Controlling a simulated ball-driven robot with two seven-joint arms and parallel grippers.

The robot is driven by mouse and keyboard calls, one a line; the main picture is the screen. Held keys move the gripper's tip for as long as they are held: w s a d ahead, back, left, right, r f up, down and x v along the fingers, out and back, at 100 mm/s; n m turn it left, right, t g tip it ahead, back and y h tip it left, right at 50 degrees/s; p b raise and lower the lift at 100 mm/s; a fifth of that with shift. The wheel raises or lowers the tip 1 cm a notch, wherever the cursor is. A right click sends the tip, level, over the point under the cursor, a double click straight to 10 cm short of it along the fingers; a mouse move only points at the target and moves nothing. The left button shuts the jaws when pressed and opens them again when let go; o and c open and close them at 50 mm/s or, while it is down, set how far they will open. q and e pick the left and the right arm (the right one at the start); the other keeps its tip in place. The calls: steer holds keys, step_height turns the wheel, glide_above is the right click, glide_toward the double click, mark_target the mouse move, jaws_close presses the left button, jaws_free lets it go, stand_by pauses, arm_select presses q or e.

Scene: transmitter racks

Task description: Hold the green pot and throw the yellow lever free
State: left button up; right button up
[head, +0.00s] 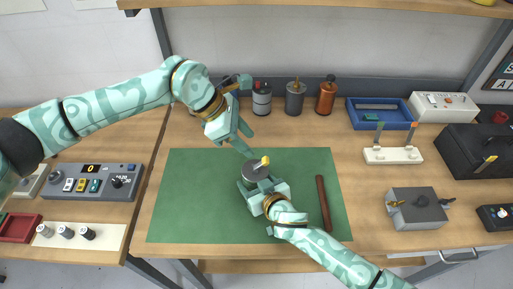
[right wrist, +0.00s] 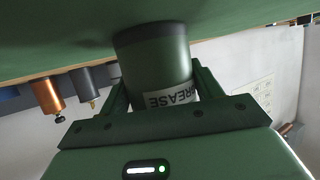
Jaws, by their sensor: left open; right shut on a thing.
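The green pot (head: 247,186) stands on the green mat (head: 190,205), with its dark grey lid (head: 254,171) facing up. The yellow lever (head: 264,160) sits at the lid's far right edge. In the right wrist view the pot (right wrist: 150,68) carries a white GREASE label and stands between my fingers. My right gripper (head: 258,186) is shut on the pot from the near right side. My left gripper (head: 247,141) is open and empty, above and beyond the pot, apart from the lever. The lever does not show in the right wrist view.
A brown rod (head: 324,203) lies on the mat to the right of my right gripper. Grey, dark and orange canisters (head: 326,97) stand along the back. A blue tray (head: 381,114), a white switch base (head: 392,155) and a grey box (head: 416,210) stand at right. The mat's left part is clear.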

arm_select(q)
steer(key=shift+a+r, duration=0.2)
steer(key=shift+r, duration=0.1)
arm_select(e)
steer(key=o, duration=1.3)
steer(key=shift+o, duration=0.2)
